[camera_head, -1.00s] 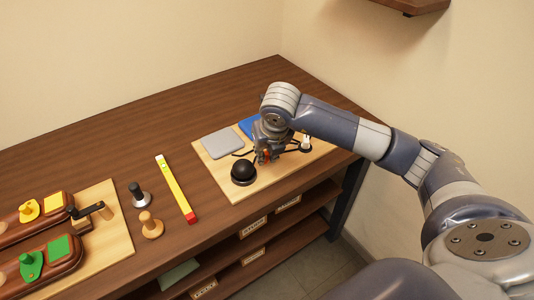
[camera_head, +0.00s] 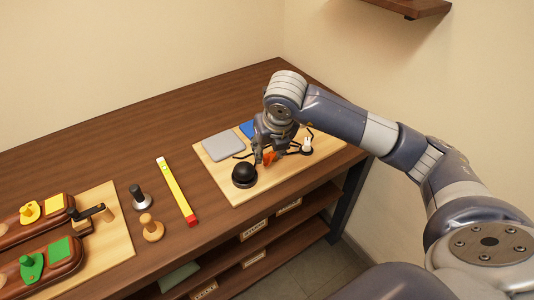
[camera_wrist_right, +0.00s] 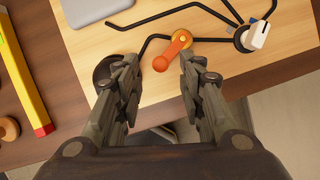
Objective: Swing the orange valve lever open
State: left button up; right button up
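The orange valve lever (camera_wrist_right: 173,49) lies on the light wooden board (camera_wrist_right: 95,40) in the right wrist view. Its pivot is at the upper right and its rounded free end points down and left. A black bent pipe (camera_wrist_right: 149,44) runs to it. In the head view the right gripper (camera_head: 268,155) hangs over the board, and the orange lever (camera_head: 269,158) shows partly between the fingers. My left gripper is not in view.
A black dome (camera_head: 243,174) stands left of the gripper, and a small white-handled fitting (camera_head: 307,145) stands to its right. A yellow bar (camera_head: 175,190) lies further left. The table's back is clear.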

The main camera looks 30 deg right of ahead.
jog(key=v, duration=0.8)
jog(key=shift+s+a, duration=0.1)
